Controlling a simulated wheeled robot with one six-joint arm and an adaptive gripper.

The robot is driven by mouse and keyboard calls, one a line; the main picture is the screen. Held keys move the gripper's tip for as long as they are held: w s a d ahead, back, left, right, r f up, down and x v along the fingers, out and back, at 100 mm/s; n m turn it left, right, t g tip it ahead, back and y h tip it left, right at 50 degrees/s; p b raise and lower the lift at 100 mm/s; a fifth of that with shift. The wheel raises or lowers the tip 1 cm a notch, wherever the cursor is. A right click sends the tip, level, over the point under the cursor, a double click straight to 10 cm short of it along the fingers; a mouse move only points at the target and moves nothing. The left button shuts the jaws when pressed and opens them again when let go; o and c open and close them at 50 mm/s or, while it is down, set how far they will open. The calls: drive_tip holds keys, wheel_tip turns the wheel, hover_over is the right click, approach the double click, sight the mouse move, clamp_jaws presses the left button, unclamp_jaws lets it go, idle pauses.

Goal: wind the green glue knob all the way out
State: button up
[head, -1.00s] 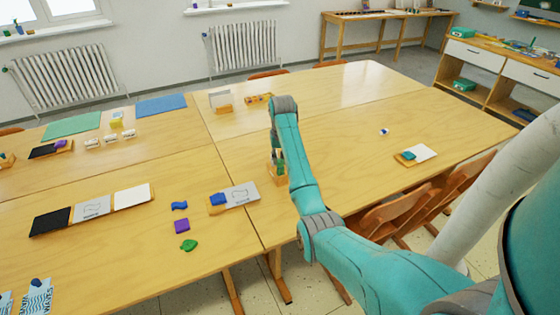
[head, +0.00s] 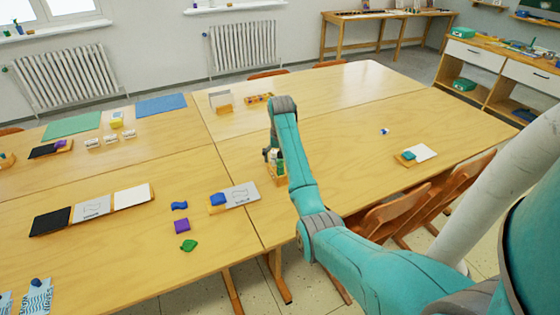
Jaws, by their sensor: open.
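A small wooden holder (head: 277,181) stands on the table near the middle of the head view, left of my forearm. White and green items (head: 281,168) stand in it, partly covered by my arm; they are too small to tell the green glue knob apart. My gripper (head: 267,156) is at the upper left of the holder, below my wrist. It is open, and I see nothing held in it. I cannot tell whether its fingers touch anything.
A grey card with a blue piece (head: 218,199) lies left of the holder. Blue, purple and green (head: 189,245) pieces lie further left.

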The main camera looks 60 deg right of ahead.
idle(0.4)
drive_tip(key=n, duration=0.5)
drive_tip(key=shift+y, duration=0.3)
drive_tip(key=n, duration=0.6)
drive_tip(key=shift+t+y, duration=0.3)
drive_tip(key=c, duration=1.6)
drive_tip(key=shift+o, duration=0.2)
drive_tip(key=shift+m, duration=1.2)
drive_tip(key=o, duration=1.6)
drive_tip(key=shift+c, duration=0.2)
